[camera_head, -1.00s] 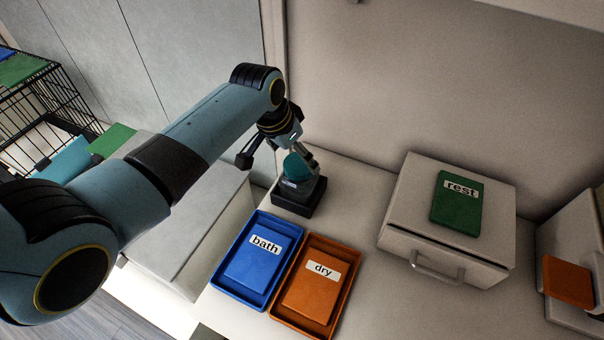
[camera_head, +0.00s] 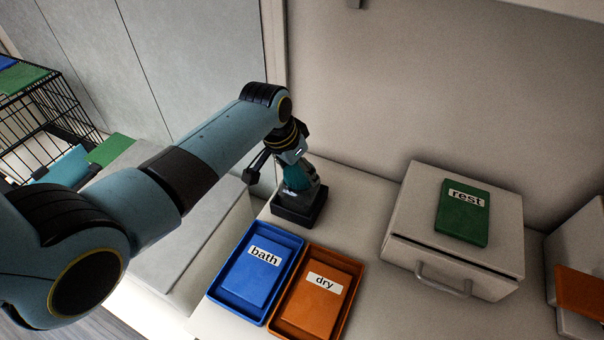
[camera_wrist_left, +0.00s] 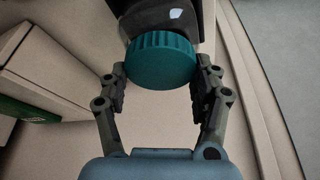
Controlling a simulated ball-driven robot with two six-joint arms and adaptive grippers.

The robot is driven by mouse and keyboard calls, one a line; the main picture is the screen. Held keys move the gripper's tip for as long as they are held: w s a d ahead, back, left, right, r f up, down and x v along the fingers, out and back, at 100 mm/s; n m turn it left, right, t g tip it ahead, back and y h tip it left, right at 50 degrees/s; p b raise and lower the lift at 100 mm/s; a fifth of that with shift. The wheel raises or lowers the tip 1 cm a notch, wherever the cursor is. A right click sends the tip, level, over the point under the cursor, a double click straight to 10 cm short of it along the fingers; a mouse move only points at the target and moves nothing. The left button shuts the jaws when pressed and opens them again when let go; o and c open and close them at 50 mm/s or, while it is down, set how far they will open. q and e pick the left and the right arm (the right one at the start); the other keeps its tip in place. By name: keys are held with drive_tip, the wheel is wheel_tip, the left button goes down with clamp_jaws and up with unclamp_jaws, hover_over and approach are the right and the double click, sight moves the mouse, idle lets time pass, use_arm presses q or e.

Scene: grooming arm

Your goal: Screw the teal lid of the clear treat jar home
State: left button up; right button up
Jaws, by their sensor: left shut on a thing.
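The teal lid (camera_head: 297,178) sits on top of the treat jar, which stands in a black square base (camera_head: 299,212) near the counter's left edge. My left gripper (camera_head: 292,174) is shut on the lid from above and partly hides it. In the left wrist view the ribbed teal lid (camera_wrist_left: 160,62) lies between the two fingers of my left gripper (camera_wrist_left: 161,82), one on each side. The jar body (camera_wrist_left: 160,20) shows only in part beyond the lid, dark and glossy. The thread under the lid is hidden. My right gripper is not in view.
A blue bath tray (camera_head: 213,290) and an orange dry tray (camera_head: 273,320) lie in front of the jar. A pale drawer box (camera_head: 405,215) with a green rest card (camera_head: 462,225) stands to the right. Bare counter lies between. A wire cage (camera_head: 35,110) is at far left.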

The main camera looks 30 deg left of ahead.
use_arm(q)
drive_tip(key=c, duration=0.8)
drive_tip(key=shift+a+m, duration=0.1)
drive_tip(key=shift+m, duration=0.6)
drive_tip(key=m+h, duration=0.1)
drive_tip(key=m, duration=0.2)
drive_tip(key=shift+g, duration=0.4)
drive_tip(key=m+h, duration=0.1)
drive_tip(key=m, duration=0.2)
drive_tip(key=shift+f+g+b, duration=0.15)
drive_tip(key=shift+g+b, duration=0.15)
drive_tip(key=shift+b, duration=0.05)
drive_tip(key=shift+m+g, duration=0.3)
drive_tip(key=shift+m, duration=0.6)
